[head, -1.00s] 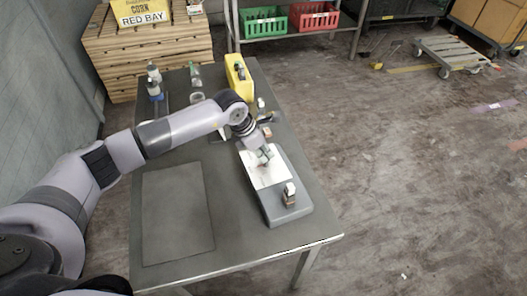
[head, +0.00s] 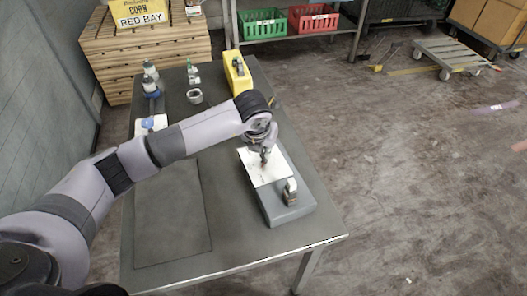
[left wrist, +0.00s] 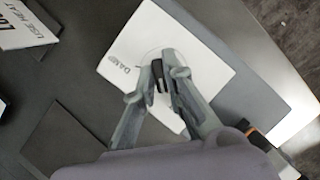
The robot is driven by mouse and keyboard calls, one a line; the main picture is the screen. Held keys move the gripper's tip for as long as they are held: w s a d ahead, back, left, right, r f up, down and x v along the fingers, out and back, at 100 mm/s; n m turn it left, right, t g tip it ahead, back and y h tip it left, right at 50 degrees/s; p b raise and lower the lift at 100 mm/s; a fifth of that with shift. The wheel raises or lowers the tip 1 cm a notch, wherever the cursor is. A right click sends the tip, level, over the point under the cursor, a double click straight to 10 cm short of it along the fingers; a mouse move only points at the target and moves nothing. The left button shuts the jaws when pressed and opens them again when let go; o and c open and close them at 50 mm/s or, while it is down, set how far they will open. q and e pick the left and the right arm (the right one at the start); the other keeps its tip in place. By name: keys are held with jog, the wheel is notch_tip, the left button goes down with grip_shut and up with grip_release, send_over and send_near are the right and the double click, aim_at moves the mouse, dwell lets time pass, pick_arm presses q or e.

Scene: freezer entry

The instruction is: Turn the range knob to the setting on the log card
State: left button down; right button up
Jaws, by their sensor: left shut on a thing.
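The range meter is a grey box (head: 288,208) with a white face plate (head: 262,178) on the table. In the left wrist view the white plate (left wrist: 203,52) shows the printed word "DAMP" left of the knob. My left gripper (head: 264,161) points down at the plate. In the left wrist view its fingertips (left wrist: 163,74) are closed around the dark knob (left wrist: 159,77). The knob's pointer is mostly hidden by the fingers. My right gripper is out of view.
A small block-like part (head: 290,191) stands on the box's near end. A dark mat (head: 170,215) lies left of it. A yellow container (head: 237,73), a grey ring-shaped piece (head: 195,96) and bottles (head: 150,80) stand at the table's far side.

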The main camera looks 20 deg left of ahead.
pick_arm(q)
jog(key=shift+d+n+y+b, duration=0.1)
jog(key=shift+n+y+b, duration=0.35)
jog(key=shift+n, duration=0.35)
jog(key=c, duration=1.7)
grip_release()
jog(key=shift+o, duration=0.2)
jog(key=a+v, duration=0.1)
jog(key=v, duration=1.1)
jog(key=shift+d, duration=0.4)
jog(key=shift+w, duration=0.1)
